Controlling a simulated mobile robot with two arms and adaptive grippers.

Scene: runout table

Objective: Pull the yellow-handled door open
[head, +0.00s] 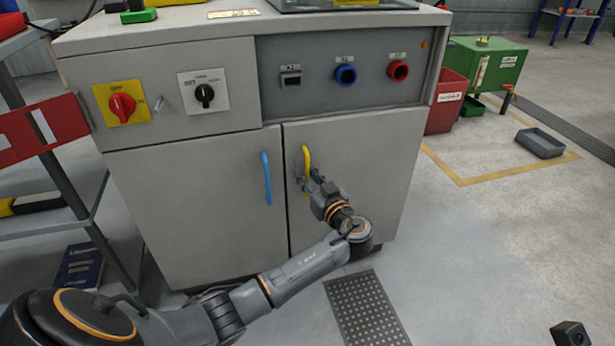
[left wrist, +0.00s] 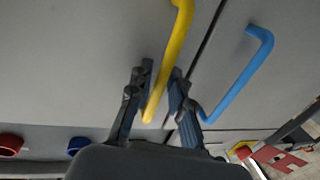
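The yellow handle (head: 306,163) is an upright bar on the right-hand door (head: 352,180) of a grey cabinet. The door looks closed, flush with the left-hand door. My left gripper (head: 311,183) is at the handle's lower part. In the left wrist view the lower end of the yellow handle (left wrist: 174,50) passes between the two fingers of my left gripper (left wrist: 162,72). The fingers stand apart, with a gap beside the bar; whether one touches it is unclear.
A blue handle (head: 267,178) on the left-hand door (head: 190,205) is close beside the yellow one. A shelf rack (head: 75,180) stands at left. A red bin (head: 447,100) and grey tray (head: 540,143) are at right. Floor before the right-hand door is clear, with a grate (head: 367,308).

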